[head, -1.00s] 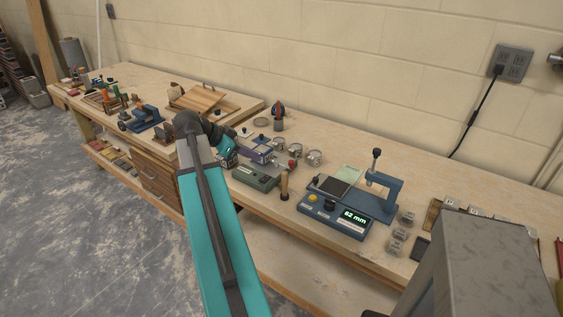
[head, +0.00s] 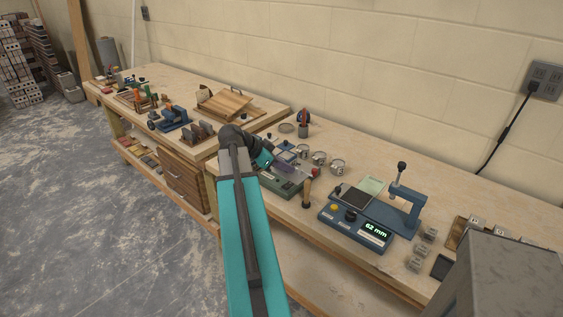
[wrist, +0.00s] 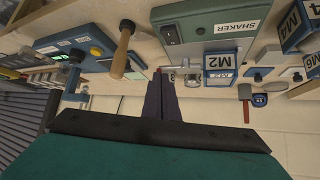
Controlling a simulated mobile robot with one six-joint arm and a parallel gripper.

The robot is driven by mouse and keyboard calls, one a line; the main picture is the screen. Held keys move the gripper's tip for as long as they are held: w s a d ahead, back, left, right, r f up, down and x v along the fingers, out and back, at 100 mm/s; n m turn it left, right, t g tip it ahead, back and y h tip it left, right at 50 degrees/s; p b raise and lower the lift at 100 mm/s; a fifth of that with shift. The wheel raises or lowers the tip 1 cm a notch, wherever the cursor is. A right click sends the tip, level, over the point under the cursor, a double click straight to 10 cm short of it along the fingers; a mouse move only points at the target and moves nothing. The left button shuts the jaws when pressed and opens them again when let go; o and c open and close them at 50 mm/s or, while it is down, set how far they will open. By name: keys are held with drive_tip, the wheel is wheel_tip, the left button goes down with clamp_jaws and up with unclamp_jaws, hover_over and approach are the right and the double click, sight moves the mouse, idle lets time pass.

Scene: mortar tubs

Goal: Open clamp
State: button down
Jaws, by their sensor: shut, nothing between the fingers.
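The green shaker box (head: 281,184) stands on the bench in the middle of the head view. Its "SHAKER" label shows in the wrist view, where the box (wrist: 205,24) is at the top. A red knob (head: 315,172) is at its right end in the head view; I cannot tell whether it belongs to the clamp, and I cannot clearly make out the clamp. My gripper (wrist: 160,78) is shut and empty, its dark purple fingers together near the shaker. A small metal part (wrist: 188,78) shows just right of the fingertips in the wrist view; whether they touch is unclear.
A wooden-handled tool (head: 307,192) stands right of the shaker. A blue gauge (head: 355,228) reading 62 mm is further right. Metal tins (head: 337,167) stand behind. A box labelled M2 (wrist: 222,64) is close to the fingers in the wrist view.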

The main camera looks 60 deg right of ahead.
drive_tip(key=p+x, duration=0.1)
drive_tip(key=x, duration=0.3)
drive_tip(key=shift+s+d+f+p, duration=0.15)
drive_tip(key=shift+s+d+p, duration=0.6)
drive_tip(key=shift+s+d, duration=0.35)
drive_tip(key=shift+s+d+f, duration=0.1)
drive_tip(key=shift+s+d, duration=0.2)
drive_tip(key=shift+d, duration=0.3)
drive_tip(key=shift+f, duration=0.1)
